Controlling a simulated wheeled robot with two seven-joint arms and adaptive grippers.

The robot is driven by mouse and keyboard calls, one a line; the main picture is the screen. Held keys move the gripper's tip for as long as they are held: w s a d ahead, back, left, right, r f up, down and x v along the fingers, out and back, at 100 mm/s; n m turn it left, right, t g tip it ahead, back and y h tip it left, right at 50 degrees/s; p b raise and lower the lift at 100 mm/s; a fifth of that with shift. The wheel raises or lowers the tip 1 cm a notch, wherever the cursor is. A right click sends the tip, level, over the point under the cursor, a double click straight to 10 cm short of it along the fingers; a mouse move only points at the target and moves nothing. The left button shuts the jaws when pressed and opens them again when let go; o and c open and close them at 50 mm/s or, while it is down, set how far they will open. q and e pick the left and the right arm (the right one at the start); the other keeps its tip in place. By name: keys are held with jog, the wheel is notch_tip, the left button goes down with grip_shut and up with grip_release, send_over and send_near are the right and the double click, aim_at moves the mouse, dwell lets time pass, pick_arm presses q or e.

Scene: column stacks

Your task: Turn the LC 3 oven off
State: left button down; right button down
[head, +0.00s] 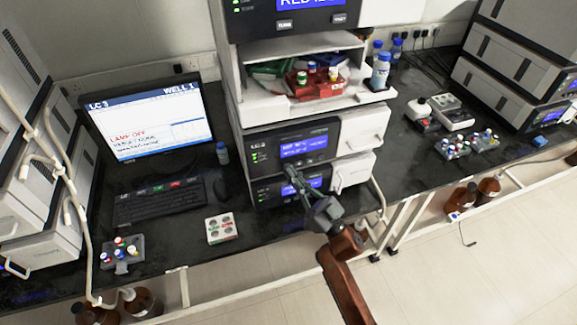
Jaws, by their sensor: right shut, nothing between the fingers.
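The column stack stands at the centre of the bench. Its module labelled LC 3 (262,147) has a blue lit display (304,145) and small green lights at its left. A second module (262,188) with a blue display sits below it. My right gripper (290,172) is shut and empty, with its tips in front of the lower part of these modules, partly covering the lower display. I cannot tell whether the tips touch the panel. The monitor (150,118) at the left reads LC 3, WELL 1 and LAMP OFF. My left gripper is not in view.
An open tray with red and green racks (318,80) and a bottle (380,72) is above. More stacks stand at both sides. Brown bottles (459,197) stand below the bench.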

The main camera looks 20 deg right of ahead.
jog(key=shift+w, duration=0.1)
dwell(0.5)
jog(key=shift+s+p, duration=0.55)
jog(key=shift+s, duration=0.3)
